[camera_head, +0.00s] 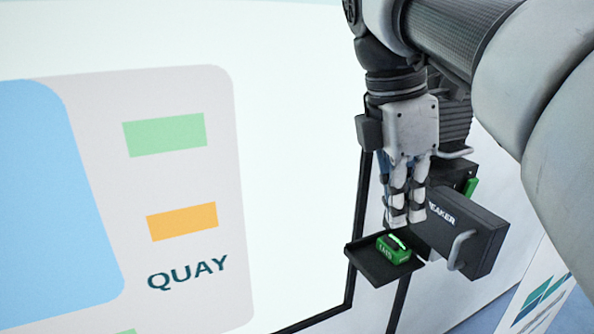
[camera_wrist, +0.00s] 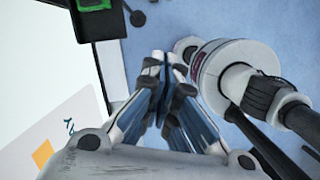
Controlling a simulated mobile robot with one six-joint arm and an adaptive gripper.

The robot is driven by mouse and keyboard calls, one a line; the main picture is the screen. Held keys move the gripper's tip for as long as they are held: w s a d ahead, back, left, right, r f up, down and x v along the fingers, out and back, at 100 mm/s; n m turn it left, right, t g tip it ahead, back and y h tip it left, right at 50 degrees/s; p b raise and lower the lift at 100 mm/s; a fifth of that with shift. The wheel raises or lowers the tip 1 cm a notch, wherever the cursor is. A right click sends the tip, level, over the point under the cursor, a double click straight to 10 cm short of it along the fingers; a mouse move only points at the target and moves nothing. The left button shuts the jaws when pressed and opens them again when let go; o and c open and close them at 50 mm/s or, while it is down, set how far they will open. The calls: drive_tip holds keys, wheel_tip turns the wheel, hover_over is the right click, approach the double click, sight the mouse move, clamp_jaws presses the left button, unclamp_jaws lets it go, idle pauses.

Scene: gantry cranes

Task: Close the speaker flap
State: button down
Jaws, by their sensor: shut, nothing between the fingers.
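A dark flap (camera_head: 470,238) with partly hidden lettering ending in "EAKER" and a light bar handle (camera_head: 459,250) shows at the right in the head view. It appears to stand out from the dark housing (camera_head: 455,172) behind it, so it looks open. How wide it is open is hard to tell. My gripper (camera_head: 405,222) points down just left of the flap, above a small dark tray. The fingers are together and empty. In the wrist view my gripper (camera_wrist: 166,62) also shows its fingertips meeting. I cannot tell whether they touch the flap.
A small dark tray (camera_head: 366,262) below my fingers carries a green block (camera_head: 393,249). The tray's corner (camera_wrist: 105,27) is at the top left of the wrist view. A large pale panel marked "QUAY" (camera_head: 187,272) fills the left. A green piece (camera_head: 471,187) shows behind the flap.

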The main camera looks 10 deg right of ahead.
drive_tip(key=d+f+b, duration=0.1)
drive_tip(key=d+f, duration=0.5)
drive_tip(key=f, duration=0.2)
drive_tip(key=shift+w+d+f+n+b, duration=0.2)
drive_tip(key=shift+d+n+b, duration=0.1)
drive_tip(key=shift+d+b, duration=0.1)
drive_tip(key=shift+s+d, duration=0.15)
